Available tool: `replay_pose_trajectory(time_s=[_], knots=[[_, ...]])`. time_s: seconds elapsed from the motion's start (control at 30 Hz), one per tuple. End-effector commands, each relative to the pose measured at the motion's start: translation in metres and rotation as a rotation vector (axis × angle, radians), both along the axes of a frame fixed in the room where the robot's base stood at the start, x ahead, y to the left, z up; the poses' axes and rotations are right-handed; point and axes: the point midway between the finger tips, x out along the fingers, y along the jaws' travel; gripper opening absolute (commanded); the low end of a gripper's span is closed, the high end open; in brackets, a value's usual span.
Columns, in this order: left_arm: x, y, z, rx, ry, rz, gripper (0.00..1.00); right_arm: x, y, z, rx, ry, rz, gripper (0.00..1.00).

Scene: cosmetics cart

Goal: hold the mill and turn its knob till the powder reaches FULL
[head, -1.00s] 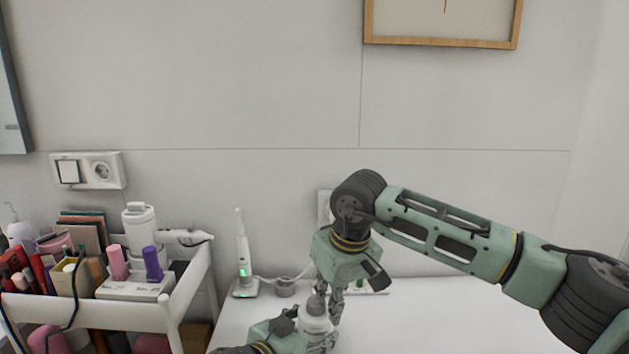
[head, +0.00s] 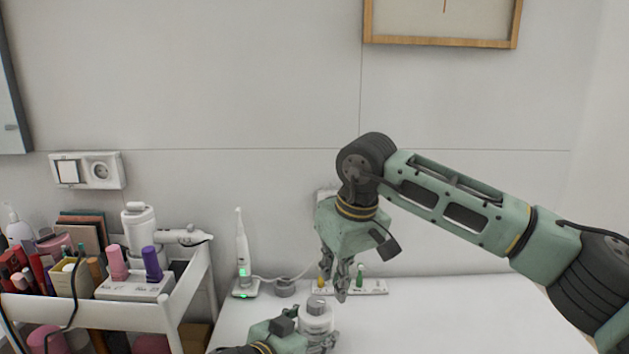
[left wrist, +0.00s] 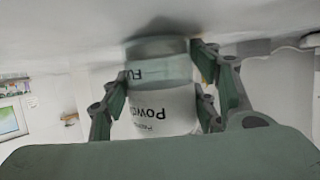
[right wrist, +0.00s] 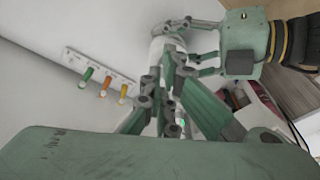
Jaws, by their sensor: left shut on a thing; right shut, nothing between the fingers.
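The white mill (head: 315,323) stands on the white table with its grey knob (head: 317,303) on top. My left gripper (head: 327,343) is shut around its body, low down. In the left wrist view the mill (left wrist: 163,112) shows the word "Powder" and a clear greenish band with part of "FULL". I cannot tell the powder level there. My right gripper (head: 343,292) is shut and empty, above and to the right of the knob, apart from it. In the right wrist view its fingers (right wrist: 168,80) partly cover the mill (right wrist: 160,48).
A white strip with small coloured bottles (head: 372,287) lies behind the mill. An electric toothbrush (head: 243,262) stands on its base at the left, with a cable. A cart of cosmetics (head: 135,287) is further left. The right side of the table (head: 460,320) is clear.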

Motion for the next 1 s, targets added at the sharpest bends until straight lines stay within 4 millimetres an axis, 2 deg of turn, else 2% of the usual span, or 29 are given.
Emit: replay_pose_trajectory(time_s=[0.27,0.43,0.53,0.67,1.0], knots=[[0.0,0.001,-0.003,0.005,0.005,0.003,0.18,-0.001,0.002,0.002,0.0,0.0,0.002,0.0],[0.0,0.002,-0.003,0.005,0.005,0.003,0.18,-0.009,0.024,0.009,0.0,0.0,0.007,0.0],[0.0,0.002,-0.003,0.005,0.005,0.004,0.18,-0.012,0.03,0.01,0.0,0.001,0.003,0.0],[0.0,0.002,-0.003,0.005,0.005,0.004,0.18,-0.012,0.028,-0.001,-0.003,0.002,0.001,0.0],[0.0,0.001,-0.003,0.005,0.005,0.002,0.18,-0.013,0.029,-0.042,-0.001,0.001,0.001,0.0]])
